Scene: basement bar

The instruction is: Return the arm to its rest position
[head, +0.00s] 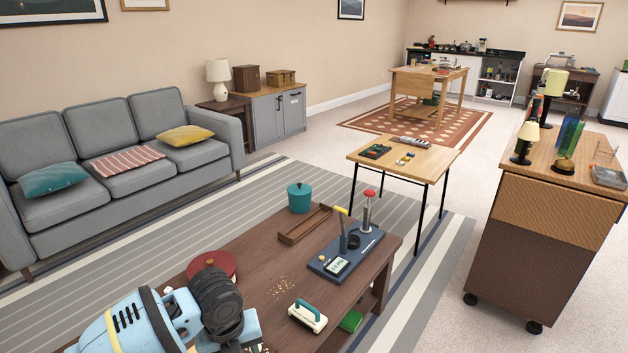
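My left arm (150,325) comes in at the bottom left of the head view, light blue with a black ribbed joint. It is bent over the near left end of the dark wooden coffee table (245,247). Its gripper and fingertips do not show, so I cannot see whether it holds anything. My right arm and gripper are outside the view.
The coffee table carries a teal pot (300,197), a wooden tray (305,225), a blue-grey station (346,257), a red round item (212,262), scattered crumbs (281,286) and a green-handled tool (308,317). A wheeled cabinet (545,235) stands right.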

